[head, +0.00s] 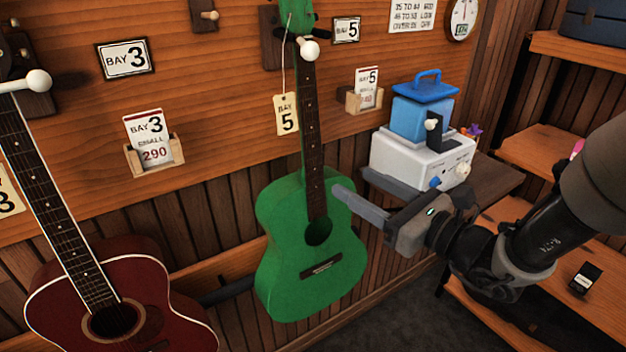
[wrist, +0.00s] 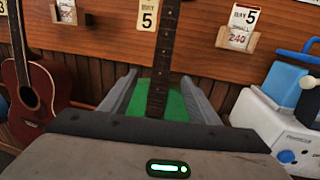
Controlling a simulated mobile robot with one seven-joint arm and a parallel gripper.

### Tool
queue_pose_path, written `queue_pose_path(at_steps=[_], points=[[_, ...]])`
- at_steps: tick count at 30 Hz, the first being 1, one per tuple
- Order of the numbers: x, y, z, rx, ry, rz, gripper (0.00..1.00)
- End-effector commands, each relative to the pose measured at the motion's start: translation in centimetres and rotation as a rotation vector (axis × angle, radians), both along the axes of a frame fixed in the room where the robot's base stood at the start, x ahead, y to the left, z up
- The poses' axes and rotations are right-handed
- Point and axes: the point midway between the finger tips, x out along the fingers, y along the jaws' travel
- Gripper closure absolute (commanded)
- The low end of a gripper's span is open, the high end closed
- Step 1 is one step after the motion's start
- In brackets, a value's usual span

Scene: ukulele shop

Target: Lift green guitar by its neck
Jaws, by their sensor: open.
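The green guitar (head: 290,258) hangs upright on the wall from a peg at its headstock. Its dark neck (head: 309,130) runs down to the green body. My gripper (head: 352,181) is open and empty, just right of the lower neck in the head view, with its fingers pointing toward the guitar. In the wrist view the neck (wrist: 162,60) stands upright between the lines of the two open fingers (wrist: 158,78), with green body (wrist: 175,105) behind. I see no contact, and cannot tell the exact gap to the neck.
A red guitar (head: 120,300) hangs at left. A Bay 5 tag (head: 287,114) hangs beside the green neck. Right of it, a white device (head: 415,158) with a blue box (head: 422,118) sits on a shelf close to my gripper. A card holder (head: 362,98) is on the wall.

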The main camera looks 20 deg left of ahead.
Motion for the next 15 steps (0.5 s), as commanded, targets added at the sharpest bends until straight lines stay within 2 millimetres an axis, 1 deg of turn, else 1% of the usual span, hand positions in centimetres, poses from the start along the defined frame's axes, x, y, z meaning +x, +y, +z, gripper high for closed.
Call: queue_pose_path(at_steps=[1, 6, 9, 12, 15], points=[[0.5, 1.2, -0.1, 0.0, 0.0, 0.006, 0.44], [2.4, 4.4, -0.1, 0.0, 0.0, 0.007, 0.44], [3.4, 6.0, 0.0, 0.0, -0.001, 0.005, 0.44], [4.2, 7.1, 0.0, -0.001, 0.0, 0.004, 0.44], [4.6, 7.7, 0.0, -0.003, -0.001, 0.003, 0.44]])
